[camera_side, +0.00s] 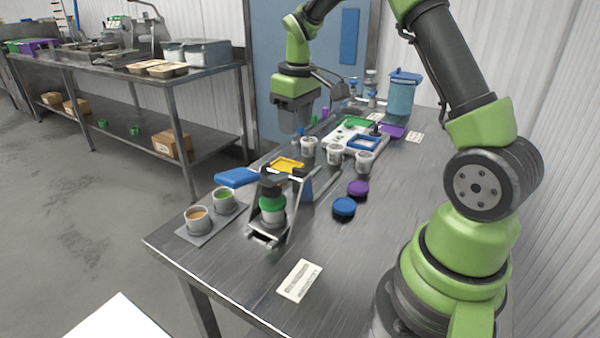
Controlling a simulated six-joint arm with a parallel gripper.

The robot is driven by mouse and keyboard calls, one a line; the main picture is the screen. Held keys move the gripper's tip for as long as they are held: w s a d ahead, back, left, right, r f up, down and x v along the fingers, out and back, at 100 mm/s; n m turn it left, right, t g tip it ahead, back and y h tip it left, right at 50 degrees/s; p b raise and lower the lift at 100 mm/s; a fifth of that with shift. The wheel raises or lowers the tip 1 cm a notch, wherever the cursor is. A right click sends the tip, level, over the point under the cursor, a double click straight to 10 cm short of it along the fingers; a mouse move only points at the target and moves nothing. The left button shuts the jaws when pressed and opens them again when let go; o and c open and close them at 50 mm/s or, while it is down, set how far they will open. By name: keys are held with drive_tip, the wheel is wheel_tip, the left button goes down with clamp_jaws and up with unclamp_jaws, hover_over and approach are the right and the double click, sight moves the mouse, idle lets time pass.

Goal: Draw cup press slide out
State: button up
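A small press (267,229) with a dark metal frame stands near the front left of the steel table. A green-topped cup-like piece (272,207) sits upright inside it, partly hidden by the frame. Three pale cups stand behind it: a left one (309,148), a middle one (334,154) and a right one (364,161). Two more cups, one with orange contents (197,219) and one with green (223,201), stand on a grey plate at the left edge. My gripper (295,130) points down above the table, behind the press and near the left cup. Its finger gap is too unclear to judge.
A blue round lid (344,207) and a purple one (358,188) lie right of the press. A white tray (340,140) and blue bucket (402,95) stand farther back. The front right tabletop is mostly clear.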

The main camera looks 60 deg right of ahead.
hover_over(300, 169)
drive_tip(key=shift+g, duration=0.4)
wheel_tip(300, 169, down, 4)
drive_tip(key=shift+f, duration=0.1)
wheel_tip(300, 169, down, 10)
drive_tip(key=shift+r, duration=0.15)
drive_tip(key=shift+c, duration=0.2)
clamp_jaws()
